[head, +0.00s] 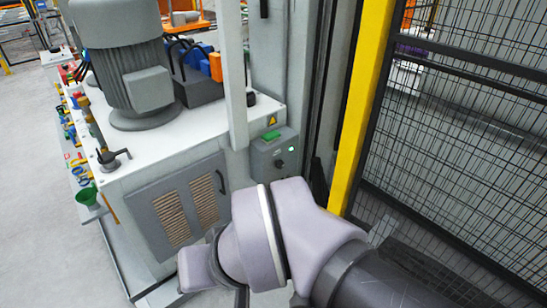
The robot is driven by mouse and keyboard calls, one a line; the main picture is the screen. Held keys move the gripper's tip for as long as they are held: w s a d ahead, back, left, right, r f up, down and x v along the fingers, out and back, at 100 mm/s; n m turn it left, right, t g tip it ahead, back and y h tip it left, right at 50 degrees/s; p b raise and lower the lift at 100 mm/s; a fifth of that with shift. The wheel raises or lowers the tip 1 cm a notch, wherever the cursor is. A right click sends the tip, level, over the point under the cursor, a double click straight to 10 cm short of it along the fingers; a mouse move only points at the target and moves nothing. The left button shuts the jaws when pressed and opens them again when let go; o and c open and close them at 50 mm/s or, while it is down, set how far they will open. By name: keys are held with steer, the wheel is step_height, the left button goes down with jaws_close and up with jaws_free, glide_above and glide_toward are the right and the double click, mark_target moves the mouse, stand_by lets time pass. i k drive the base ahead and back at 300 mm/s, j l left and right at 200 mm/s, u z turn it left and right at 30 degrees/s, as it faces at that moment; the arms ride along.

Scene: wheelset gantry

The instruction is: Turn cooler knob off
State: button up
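A small grey control box (274,153) is fixed to the right side of the white cabinet, beside the upright post. It has a green patch (271,135) on top, a small dark knob (278,163) on its face and a small pale green light (291,149). The knob is too small to tell which way it points. My arm reaches in from the lower right, with its grey links below the box. My gripper does not show; it is hidden behind the arm or below the picture edge.
The white cabinet (130,182) carries a large grey motor (125,55) and has a vented door (185,205). Valves and a green funnel (86,195) stick out on its left. A yellow post (364,95) and black mesh fence (460,130) stand close on the right.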

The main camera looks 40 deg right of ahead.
mark_target(279, 165)
steer(key=z, duration=1.25)
